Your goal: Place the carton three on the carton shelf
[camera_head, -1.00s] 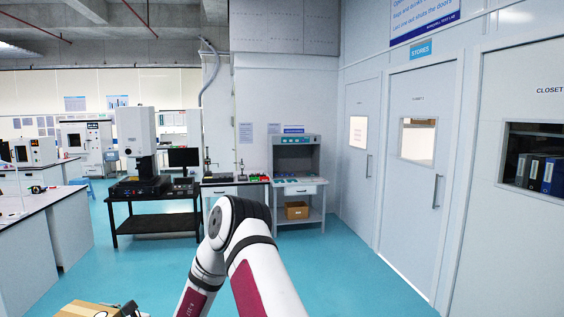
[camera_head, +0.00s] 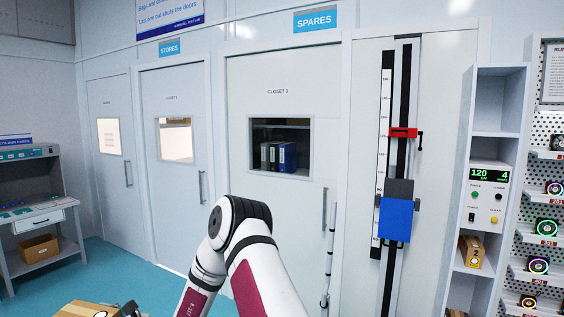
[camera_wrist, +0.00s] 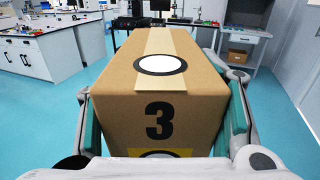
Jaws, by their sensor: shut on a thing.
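Carton three (camera_wrist: 160,95), a brown box with a black "3", a tape strip and a white disc on top, fills the middle of the wrist view. My gripper (camera_wrist: 163,112) is shut on it, one finger along each side. In the head view, only part of the carton (camera_head: 78,310) shows at the bottom left edge, beside my gripper (camera_head: 128,311). A tall white shelf unit (camera_head: 501,101) stands at the right of the head view. A carton marked 2 (camera_head: 471,252) sits in one of its compartments. Its lowest part is cut off.
A control panel with a green display (camera_head: 490,174) fills a compartment above carton 2. A vertical rail with a blue block (camera_head: 395,220) stands left of the shelf. A rack of lit round parts (camera_head: 546,225) is at the right. Closet doors (camera_head: 285,170) line the wall.

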